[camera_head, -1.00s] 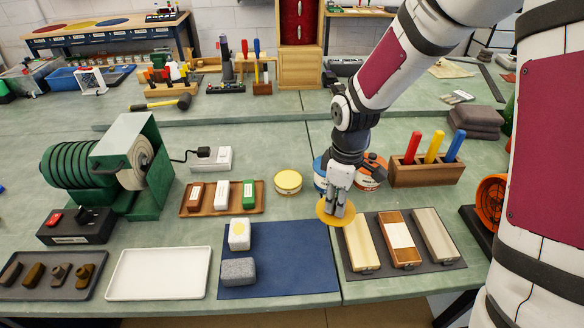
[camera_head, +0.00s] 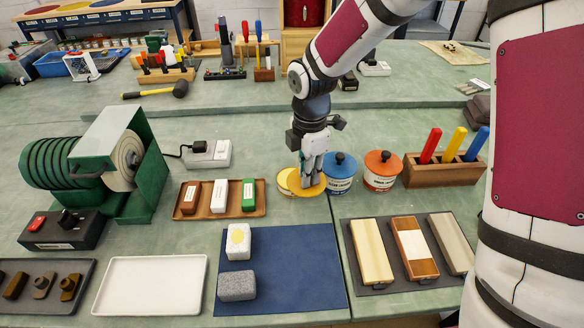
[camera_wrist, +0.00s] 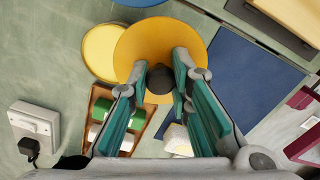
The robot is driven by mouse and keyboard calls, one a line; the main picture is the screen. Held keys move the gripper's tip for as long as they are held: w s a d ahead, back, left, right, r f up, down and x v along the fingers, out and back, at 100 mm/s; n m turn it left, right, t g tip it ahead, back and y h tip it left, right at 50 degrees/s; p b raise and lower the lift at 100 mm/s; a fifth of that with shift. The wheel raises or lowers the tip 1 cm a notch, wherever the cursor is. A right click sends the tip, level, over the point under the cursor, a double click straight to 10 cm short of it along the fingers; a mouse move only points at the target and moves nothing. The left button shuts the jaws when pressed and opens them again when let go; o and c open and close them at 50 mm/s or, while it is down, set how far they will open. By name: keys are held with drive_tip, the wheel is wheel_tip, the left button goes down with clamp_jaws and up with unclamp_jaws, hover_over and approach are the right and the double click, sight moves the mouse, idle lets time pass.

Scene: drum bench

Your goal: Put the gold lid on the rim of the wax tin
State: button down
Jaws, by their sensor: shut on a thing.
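My gripper (camera_head: 311,178) is shut on the dark knob (camera_wrist: 159,79) of the gold lid (camera_head: 308,190), a flat round disc. In the wrist view the lid (camera_wrist: 150,40) spreads out beyond my fingertips. The wax tin (camera_head: 282,182) is a low, round, pale yellow tin standing on the green bench. The lid covers part of it in the head view. In the wrist view the tin (camera_wrist: 101,52) shows at the left of the lid, partly overlapped by it. The lid is off-centre from the tin; whether they touch, I cannot tell.
A blue-lidded jar (camera_head: 341,174) and an orange-lidded jar (camera_head: 381,172) stand close at the right. A wooden tray (camera_head: 262,210) with several small blocks lies at the left. A blue mat (camera_head: 285,290) lies in front, with two blocks on it.

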drive_tip(key=w+a, duration=0.1)
drive_tip(key=w, duration=0.1)
drive_tip(key=w+a, duration=0.2)
drive_tip(key=w, duration=0.1)
drive_tip(key=shift+w+a+f, duration=0.1)
drive_tip(key=shift+w+f, duration=0.2)
drive_tip(key=shift+f, duration=1.75)
drive_tip(key=shift+f, duration=0.1)
drive_tip(key=c, duration=1.5)
unclamp_jaws()
drive_tip(key=shift+o, duration=0.2)
drive_tip(key=shift+f, duration=0.1)
